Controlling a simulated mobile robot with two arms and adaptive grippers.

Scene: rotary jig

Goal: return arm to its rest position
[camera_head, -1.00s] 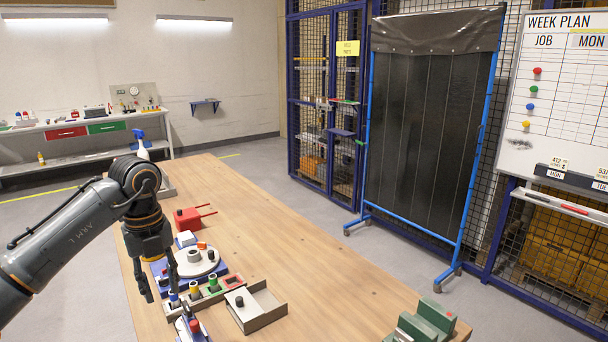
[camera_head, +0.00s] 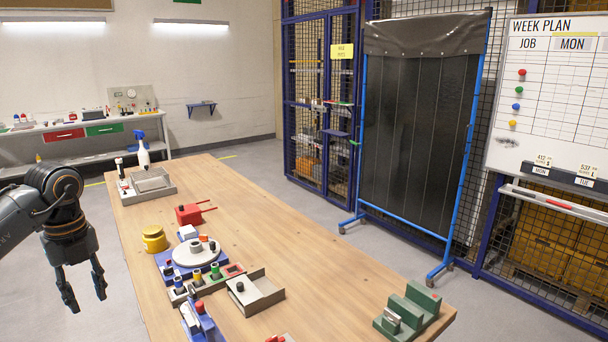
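My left gripper (camera_head: 86,294) hangs at the left of the head view, off the left edge of the wooden table (camera_head: 270,225) and above the floor. Its fingers point down, are spread apart, and hold nothing. The rotary jig, a round pale disc (camera_head: 196,253) on a blue base, stands on the table to the right of the gripper, clear of it. A small dark-topped part shows on the disc. My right gripper is not in view.
A yellow round pot (camera_head: 154,239), a red box (camera_head: 189,214), a grey tray (camera_head: 152,181) and a spray bottle (camera_head: 142,151) stand along the table. A grey holder (camera_head: 255,293) and a green stepped block (camera_head: 413,312) are nearer. The table's middle right is clear.

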